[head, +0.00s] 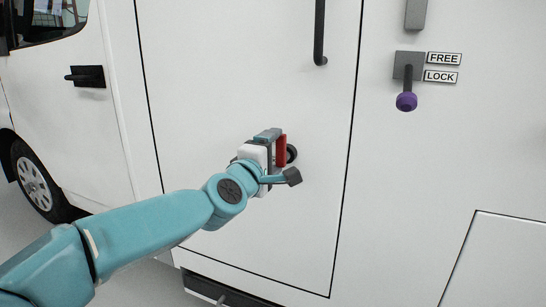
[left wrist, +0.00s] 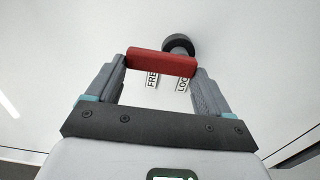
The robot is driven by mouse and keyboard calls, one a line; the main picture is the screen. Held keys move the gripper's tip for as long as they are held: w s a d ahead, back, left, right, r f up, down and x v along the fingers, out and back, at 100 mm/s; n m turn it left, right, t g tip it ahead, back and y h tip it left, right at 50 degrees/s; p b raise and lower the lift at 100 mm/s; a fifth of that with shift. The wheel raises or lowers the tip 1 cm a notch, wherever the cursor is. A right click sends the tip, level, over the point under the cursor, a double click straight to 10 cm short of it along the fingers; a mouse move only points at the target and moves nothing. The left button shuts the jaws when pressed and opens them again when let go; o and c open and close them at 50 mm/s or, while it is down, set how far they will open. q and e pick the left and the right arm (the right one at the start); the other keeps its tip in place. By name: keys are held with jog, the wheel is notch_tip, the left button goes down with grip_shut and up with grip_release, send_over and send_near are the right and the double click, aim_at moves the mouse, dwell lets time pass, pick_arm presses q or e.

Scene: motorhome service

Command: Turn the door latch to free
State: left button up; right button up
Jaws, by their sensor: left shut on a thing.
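My left gripper (head: 280,153) is at the white door, shut on a red latch handle (head: 281,150). In the left wrist view the red handle (left wrist: 162,62) spans between the two fingertips (left wrist: 161,65). A round black hub (left wrist: 178,43) sits behind the handle; it also shows beside the gripper in the head view (head: 291,153). FREE (left wrist: 152,80) and LOCK (left wrist: 182,84) labels lie beside the handle in the left wrist view, each partly covered. In the head view the red handle stands about upright, partly hidden by my gripper. My right gripper is not in view.
A second lever with a purple knob (head: 406,101) hangs down on a grey plate, with its own FREE (head: 444,59) and LOCK (head: 440,76) labels. A black grab bar (head: 319,32) is on the door above my gripper. The cab door handle (head: 86,76) is at left.

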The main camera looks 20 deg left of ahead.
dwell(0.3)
pick_arm(q)
jog(key=o, duration=0.9)
jog(key=shift+o, duration=0.2)
jog(key=s+p, duration=0.1)
jog(key=s, duration=1.5)
jog(key=shift+s+a, duration=0.15)
jog(key=shift+a, duration=0.15)
